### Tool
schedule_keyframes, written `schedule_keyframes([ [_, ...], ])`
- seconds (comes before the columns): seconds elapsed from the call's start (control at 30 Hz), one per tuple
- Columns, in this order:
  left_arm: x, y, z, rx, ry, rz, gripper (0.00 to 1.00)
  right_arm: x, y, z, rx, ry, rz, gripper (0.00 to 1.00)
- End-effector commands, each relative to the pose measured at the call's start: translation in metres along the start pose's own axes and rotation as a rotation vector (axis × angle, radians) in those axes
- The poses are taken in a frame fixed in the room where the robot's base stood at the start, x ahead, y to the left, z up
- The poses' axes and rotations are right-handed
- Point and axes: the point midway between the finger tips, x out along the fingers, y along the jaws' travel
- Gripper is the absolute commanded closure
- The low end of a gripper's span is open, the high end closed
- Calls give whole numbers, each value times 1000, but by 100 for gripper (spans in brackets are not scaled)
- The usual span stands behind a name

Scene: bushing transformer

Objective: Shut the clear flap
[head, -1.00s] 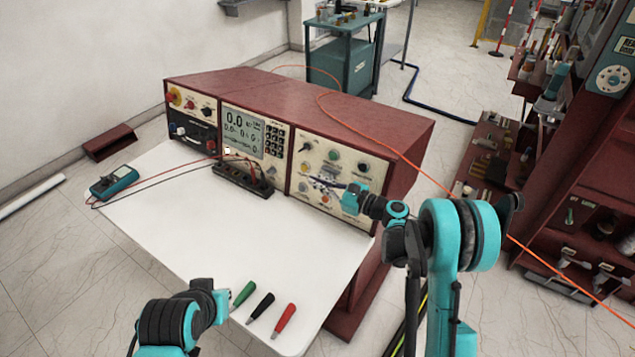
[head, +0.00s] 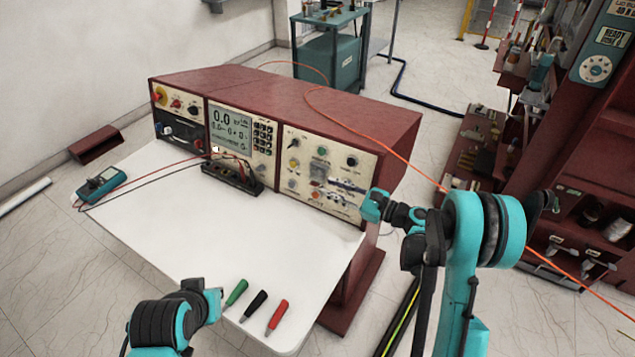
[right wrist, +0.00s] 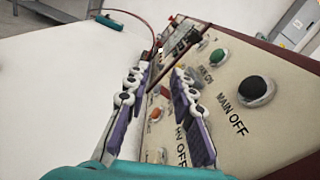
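The clear flap (head: 317,173) looks like a small pale, see-through patch over a control on the right panel of the red console (head: 330,110). Its exact angle is too small to tell, and I cannot make it out surely in the right wrist view. My right gripper (head: 345,187) is at the lower part of this panel, just right of and below the flap. In the right wrist view its two purple-padded fingers (right wrist: 163,75) stand apart with nothing held between them. My left arm's wrist is low at the left; its fingers do not show clearly.
A black terminal block (head: 232,176) stands on the white tabletop (head: 190,225) before the console. Green, black and red probes lie near the front edge. A teal meter (head: 101,186) lies at the left. The MAIN OFF button (right wrist: 256,90) is right of my right fingers.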

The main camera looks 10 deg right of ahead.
Motion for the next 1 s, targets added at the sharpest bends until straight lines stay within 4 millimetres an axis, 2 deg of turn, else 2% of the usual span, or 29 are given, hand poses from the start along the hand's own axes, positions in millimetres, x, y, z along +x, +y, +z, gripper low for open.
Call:
schedule_keyframes([
  [0.1,0,0,0,0,0,0,100,-18,0,0,0,0,-2,76],
  [0.3,0,0,0,0,0,0,100,-29,0,0,0,0,0,76],
  [0.8,0,0,0,0,0,0,100,-28,2,2,-12,10,3,76],
  [0.93,0,0,0,0,0,0,100,-23,11,12,-109,86,26,76],
  [1.0,0,0,0,0,0,0,100,-21,22,21,-209,160,56,76],
])
